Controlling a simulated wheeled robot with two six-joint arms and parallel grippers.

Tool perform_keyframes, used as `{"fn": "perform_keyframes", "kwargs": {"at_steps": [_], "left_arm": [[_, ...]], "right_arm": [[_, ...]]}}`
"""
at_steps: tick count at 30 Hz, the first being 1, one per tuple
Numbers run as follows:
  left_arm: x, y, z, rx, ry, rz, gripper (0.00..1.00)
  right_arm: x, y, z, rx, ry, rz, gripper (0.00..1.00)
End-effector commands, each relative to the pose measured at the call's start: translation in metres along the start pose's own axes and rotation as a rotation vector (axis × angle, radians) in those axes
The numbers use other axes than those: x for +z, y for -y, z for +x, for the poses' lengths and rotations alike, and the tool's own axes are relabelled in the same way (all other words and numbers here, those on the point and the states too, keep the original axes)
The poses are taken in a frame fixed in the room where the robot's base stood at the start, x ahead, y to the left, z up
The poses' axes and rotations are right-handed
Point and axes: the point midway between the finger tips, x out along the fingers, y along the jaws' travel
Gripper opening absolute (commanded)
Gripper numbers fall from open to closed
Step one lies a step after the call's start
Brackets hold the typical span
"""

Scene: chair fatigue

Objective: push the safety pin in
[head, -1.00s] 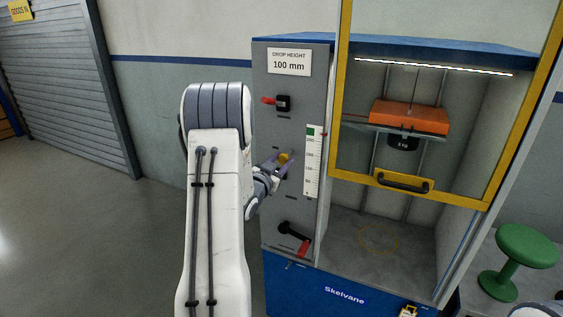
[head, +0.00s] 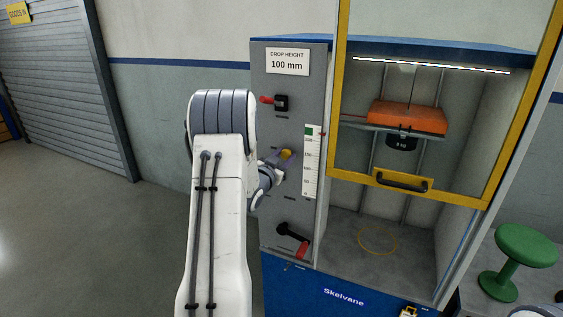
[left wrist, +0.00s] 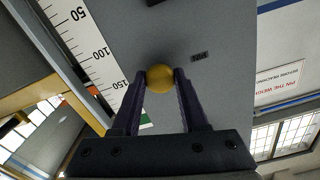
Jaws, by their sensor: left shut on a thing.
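The safety pin shows as a round yellow knob (head: 286,154) on the grey front panel (head: 277,215) of the test machine. My left gripper (head: 281,158) is at the panel, with its fingers around the knob. In the left wrist view the yellow knob (left wrist: 160,79) sits between the two dark fingertips of my left gripper (left wrist: 160,75), one on each side. The gripper is shut on it. The pin's shaft is hidden behind the knob, so how deep it sits cannot be told. My right gripper is not in view.
A red-handled switch (head: 280,101) is above the knob and a black crank with a red grip (head: 294,238) below it. A height scale (head: 311,165) is just right. The orange weight carriage (head: 408,117) hangs behind the yellow-framed guard (head: 337,90). A green stool (head: 526,246) stands at right.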

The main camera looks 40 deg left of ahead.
Motion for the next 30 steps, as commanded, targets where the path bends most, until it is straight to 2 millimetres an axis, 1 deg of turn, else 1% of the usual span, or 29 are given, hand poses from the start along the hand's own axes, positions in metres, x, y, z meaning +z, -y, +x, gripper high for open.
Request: {"fn": "perform_keyframes", "kwargs": {"at_steps": [5, 6, 8, 9, 17, 20, 23, 30], "left_arm": [[-0.003, 0.0, 0.002, -0.001, -0.004, 0.001, 0.0], [-0.003, 0.0, 0.002, -0.001, -0.004, 0.001, 0.47], [-0.003, 0.0, 0.002, -0.001, -0.005, 0.001, 0.7], [-0.003, 0.0, 0.002, -0.001, -0.004, 0.001, 0.73], [-0.002, 0.001, 0.001, -0.002, -0.003, 0.0, 0.73], [-0.001, 0.002, -0.004, -0.004, -0.003, 0.0, 0.73], [0.0, 0.002, -0.016, -0.005, -0.003, 0.0, 0.73], [0.0, 0.002, -0.065, -0.006, -0.004, 0.001, 0.73]], "right_arm": [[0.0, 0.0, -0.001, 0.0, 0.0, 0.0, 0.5], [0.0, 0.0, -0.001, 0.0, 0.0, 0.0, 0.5], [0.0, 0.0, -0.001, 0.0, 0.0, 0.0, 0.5], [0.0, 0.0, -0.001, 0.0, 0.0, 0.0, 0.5], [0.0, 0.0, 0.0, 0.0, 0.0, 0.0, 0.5], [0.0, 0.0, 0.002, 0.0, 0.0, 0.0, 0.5], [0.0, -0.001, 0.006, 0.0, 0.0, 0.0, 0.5], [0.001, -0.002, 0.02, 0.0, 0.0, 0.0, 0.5]]}}
